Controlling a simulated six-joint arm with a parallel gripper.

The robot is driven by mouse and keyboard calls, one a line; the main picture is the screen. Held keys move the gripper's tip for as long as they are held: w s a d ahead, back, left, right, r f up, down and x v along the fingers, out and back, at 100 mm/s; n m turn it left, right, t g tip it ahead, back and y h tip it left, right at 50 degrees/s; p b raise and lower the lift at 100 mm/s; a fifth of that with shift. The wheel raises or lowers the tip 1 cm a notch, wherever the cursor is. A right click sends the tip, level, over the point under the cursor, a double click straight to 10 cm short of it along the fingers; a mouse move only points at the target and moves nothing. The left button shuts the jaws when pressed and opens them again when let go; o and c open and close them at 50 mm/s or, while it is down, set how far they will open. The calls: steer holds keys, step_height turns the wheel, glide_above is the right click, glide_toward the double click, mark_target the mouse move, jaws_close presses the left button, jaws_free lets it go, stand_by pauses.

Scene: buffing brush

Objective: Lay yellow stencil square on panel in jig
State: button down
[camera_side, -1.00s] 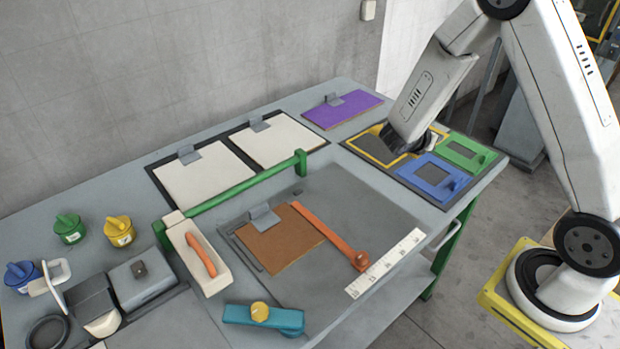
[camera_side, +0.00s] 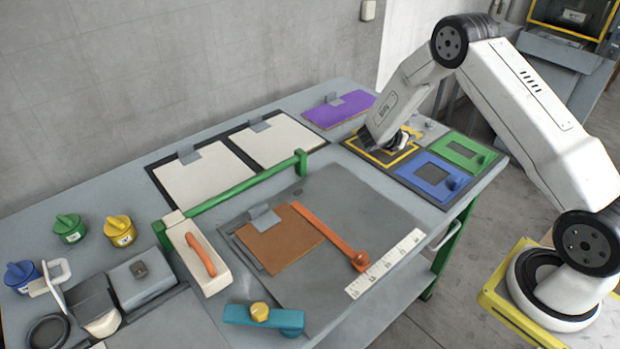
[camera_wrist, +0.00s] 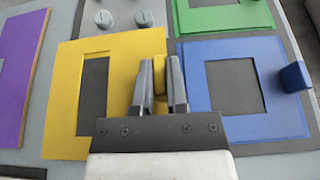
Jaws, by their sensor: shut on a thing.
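The yellow stencil square (camera_side: 362,154) is at the back right of the bench, partly hidden by my wrist in the side view. In the wrist view the yellow stencil (camera_wrist: 68,75) shows its dark window and sits slightly turned beside the blue stencil. My gripper (camera_wrist: 163,80) is shut on the yellow stencil's upright grip, near its right side; in the side view my gripper (camera_side: 398,143) is over it. I cannot tell whether the stencil is clear of the rack. The brown panel (camera_side: 278,240) lies in the jig at the bench middle, under a grey clip, with an orange bar beside it.
Blue (camera_side: 432,178) and green (camera_side: 465,152) stencils lie beside the yellow one. A purple board (camera_side: 338,110) lies behind. A green raised rail (camera_side: 245,185) stands behind the jig. A white ruler (camera_side: 385,263) lies at its right, a teal clamp (camera_side: 262,318) in front.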

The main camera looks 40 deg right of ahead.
mark_target(399, 156)
steer(key=shift+w+d+f, duration=0.15)
steer(key=shift+w+f, duration=0.2)
steer(key=shift+f, duration=0.1)
steer(key=shift+w+d+f, duration=0.25)
steer(key=shift+w+f, duration=0.2)
steer(key=shift+f, duration=1.55)
steer(key=shift+f, duration=0.1)
steer(key=c, duration=0.7)
jaws_free()
steer(key=shift+o, duration=0.2)
steer(key=shift+v, duration=3.9)
steer(key=shift+f, duration=0.1)
